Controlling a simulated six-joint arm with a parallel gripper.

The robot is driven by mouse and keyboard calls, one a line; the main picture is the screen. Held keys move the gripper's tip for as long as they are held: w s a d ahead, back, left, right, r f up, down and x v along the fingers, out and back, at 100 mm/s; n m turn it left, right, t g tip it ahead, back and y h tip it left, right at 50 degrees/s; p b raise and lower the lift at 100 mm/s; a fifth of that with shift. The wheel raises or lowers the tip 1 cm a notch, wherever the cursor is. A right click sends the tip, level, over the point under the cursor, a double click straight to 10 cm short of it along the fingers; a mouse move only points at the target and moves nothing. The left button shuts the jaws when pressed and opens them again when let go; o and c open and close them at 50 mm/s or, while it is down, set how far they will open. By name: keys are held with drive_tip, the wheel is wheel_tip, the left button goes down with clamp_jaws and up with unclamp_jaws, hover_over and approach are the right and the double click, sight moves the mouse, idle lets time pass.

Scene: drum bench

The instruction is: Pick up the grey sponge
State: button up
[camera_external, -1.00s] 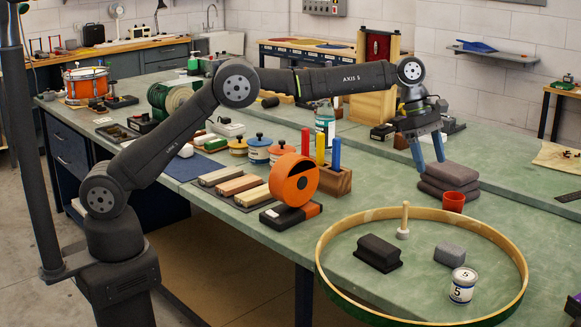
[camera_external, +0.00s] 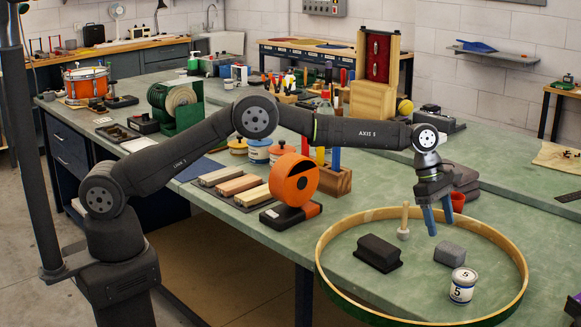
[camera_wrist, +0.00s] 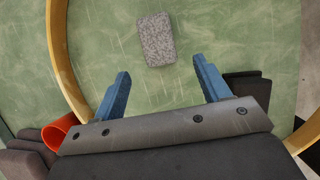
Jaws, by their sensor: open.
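The grey sponge (camera_external: 449,253) is a small speckled block lying on the bench inside the wooden hoop (camera_external: 326,231). In the wrist view the sponge (camera_wrist: 156,39) lies ahead of the fingertips, roughly centred between them and apart from both. My gripper (camera_external: 437,221) is above the hoop area, pointing down, a little left of and above the sponge in the outside view. Its two blue fingers are spread and nothing is between them, as the wrist view of the gripper (camera_wrist: 164,82) shows.
Inside the hoop are a black block (camera_external: 378,253), a wooden peg with a pale base (camera_external: 404,222) and a white tin marked 5 (camera_external: 462,286) close to the sponge. A red cup (camera_external: 458,201) and dark folded cloths (camera_external: 466,181) stand behind the hoop. The orange tape dispenser (camera_external: 292,180) is left.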

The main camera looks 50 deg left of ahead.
sight(446, 245)
drive_tip(key=shift+x, duration=4)
drive_tip(key=shift+c, duration=0.4)
drive_tip(key=c, duration=1)
